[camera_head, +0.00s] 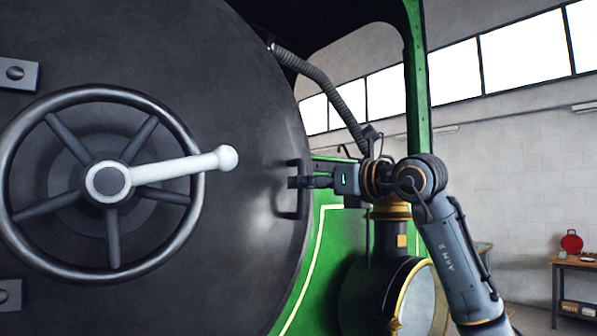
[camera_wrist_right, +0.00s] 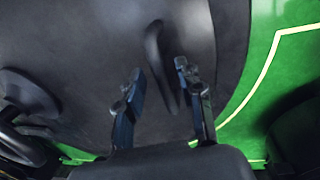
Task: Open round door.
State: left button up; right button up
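The round door (camera_head: 240,90) is a large dark disc filling the left of the head view; its right edge lies against the green body, and I see no clear gap there. A dark vertical bar handle (camera_head: 303,207) sits near that edge. My right gripper (camera_head: 296,182) is at the handle's middle, coming from the right. In the wrist view the handle (camera_wrist_right: 157,50) runs between the two spread fingers of this gripper (camera_wrist_right: 159,72), with space visible beside it. A spoked handwheel (camera_head: 112,268) with a pale lever (camera_head: 180,168) is at the door's centre. My left gripper is not seen.
A ribbed hose (camera_head: 330,90) hangs above my right gripper. A dark cylinder with a brass rim (camera_head: 375,295) is below my right arm. A green post (camera_head: 416,90) stands behind. A workbench with a red item (camera_head: 571,241) is far right.

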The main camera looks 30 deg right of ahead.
jog(key=shift+w+a+r+p, duration=0.1)
jog(key=shift+w+p, duration=0.1)
jog(key=shift+w, duration=0.2)
jog(key=shift+w+r+p, duration=0.1)
jog(key=shift+w+p, duration=0.05)
jog(key=shift+w, duration=0.35)
jog(key=shift+w+a+f, duration=0.1)
jog(key=shift+w+f, duration=0.05)
jog(key=shift+w, duration=0.05)
jog(key=shift+c, duration=0.4)
grip_shut()
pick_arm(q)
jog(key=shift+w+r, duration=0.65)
pick_arm(e)
jog(key=shift+s, duration=0.1)
